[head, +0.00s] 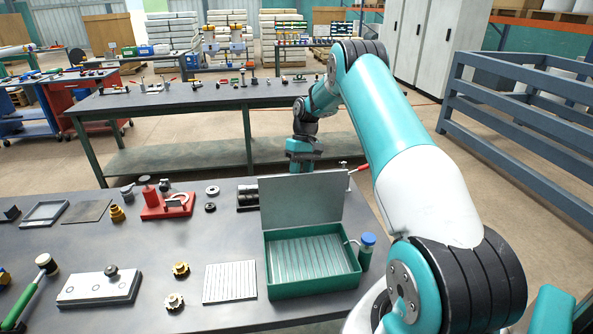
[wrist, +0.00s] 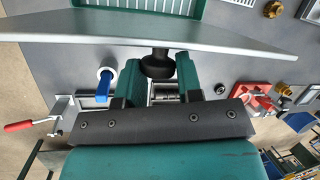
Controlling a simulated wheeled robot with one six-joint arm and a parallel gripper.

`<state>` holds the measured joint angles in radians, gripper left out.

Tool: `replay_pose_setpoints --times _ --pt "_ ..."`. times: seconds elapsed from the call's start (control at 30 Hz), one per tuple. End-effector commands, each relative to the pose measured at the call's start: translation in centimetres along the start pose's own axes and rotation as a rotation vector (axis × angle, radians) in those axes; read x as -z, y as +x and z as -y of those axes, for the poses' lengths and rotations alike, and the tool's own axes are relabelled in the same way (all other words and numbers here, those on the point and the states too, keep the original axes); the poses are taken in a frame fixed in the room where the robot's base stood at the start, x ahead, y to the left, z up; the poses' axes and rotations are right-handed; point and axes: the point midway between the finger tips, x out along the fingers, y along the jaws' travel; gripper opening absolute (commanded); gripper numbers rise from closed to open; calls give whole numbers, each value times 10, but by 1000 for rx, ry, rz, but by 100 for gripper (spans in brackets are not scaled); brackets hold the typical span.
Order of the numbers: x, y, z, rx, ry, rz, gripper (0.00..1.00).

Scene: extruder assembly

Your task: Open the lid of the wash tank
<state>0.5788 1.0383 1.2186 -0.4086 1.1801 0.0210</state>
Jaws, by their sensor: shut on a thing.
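The wash tank is a green box (head: 315,287) at the front right of the table in the head view, with a ribbed grey floor inside. Its grey lid (head: 300,200) stands up along the tank's back edge, roughly upright, and the tank's top is uncovered. In the wrist view the lid (wrist: 225,40) spans the upper part, with a black knob (wrist: 158,66) on its outer face. My gripper (wrist: 158,78) has its teal fingers on either side of the knob and is shut on it. In the head view the lid hides the fingertips and knob.
A blue-capped bottle (head: 367,250) stands close to the tank's right side. A red-handled clamp (head: 357,168) is at the table's right edge. A ribbed plate (head: 230,281) lies left of the tank, and a red fixture (head: 167,206) stands farther back. A second table (head: 190,98) is behind.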

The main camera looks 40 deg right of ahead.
Motion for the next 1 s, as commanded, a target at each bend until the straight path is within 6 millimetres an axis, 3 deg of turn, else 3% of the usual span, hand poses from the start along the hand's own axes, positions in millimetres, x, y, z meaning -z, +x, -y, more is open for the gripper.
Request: replay_pose_setpoints --times 0.03,0.4,0.43,0.47,1.0 --pt "-2 5 -7 2 19 7 0" --pt "-3 6 -8 3 20 7 0" --pt "-3 6 -8 3 21 7 35" --pt "-3 6 -9 2 21 7 42" --pt "-1 2 -5 0 11 2 42"
